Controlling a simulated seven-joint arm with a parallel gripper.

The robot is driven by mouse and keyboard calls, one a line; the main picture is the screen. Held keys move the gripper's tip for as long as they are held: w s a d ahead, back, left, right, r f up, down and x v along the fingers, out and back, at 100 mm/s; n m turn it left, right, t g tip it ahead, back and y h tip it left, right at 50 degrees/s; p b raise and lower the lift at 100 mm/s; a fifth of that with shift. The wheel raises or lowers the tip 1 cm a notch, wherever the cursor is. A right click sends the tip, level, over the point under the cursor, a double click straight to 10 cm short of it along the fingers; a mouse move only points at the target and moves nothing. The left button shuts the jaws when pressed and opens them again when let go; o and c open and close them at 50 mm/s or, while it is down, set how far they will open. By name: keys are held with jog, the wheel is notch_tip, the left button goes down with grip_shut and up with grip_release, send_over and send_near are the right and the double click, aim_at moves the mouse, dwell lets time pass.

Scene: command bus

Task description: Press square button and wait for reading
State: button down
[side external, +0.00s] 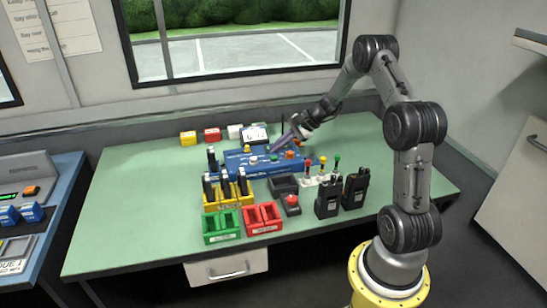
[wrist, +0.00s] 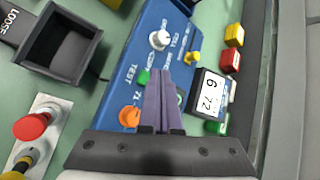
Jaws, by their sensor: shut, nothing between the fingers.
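The blue test panel (side external: 236,162) lies on the green table and also fills the middle of the wrist view (wrist: 148,45). A display (wrist: 210,93) beside the panel shows dark digits, apparently 6 and 72.
A white knob (wrist: 160,40), an orange knob (wrist: 129,116) and a yellow knob (wrist: 193,57) stand close around the fingers. Nearby are a dark tray (side external: 284,180), a red button (side external: 292,200), black radios (side external: 328,198) and green and red bins. The table's left part is clear.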

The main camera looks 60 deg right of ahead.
aim_at(277, 159)
jog(key=shift+f, duration=0.15)
jog(key=shift+f, duration=0.3)
jog(key=shift+f, duration=0.35)
dwell(1.0)
jog(key=shift+r, duration=0.8)
jog(key=shift+r, duration=2.5)
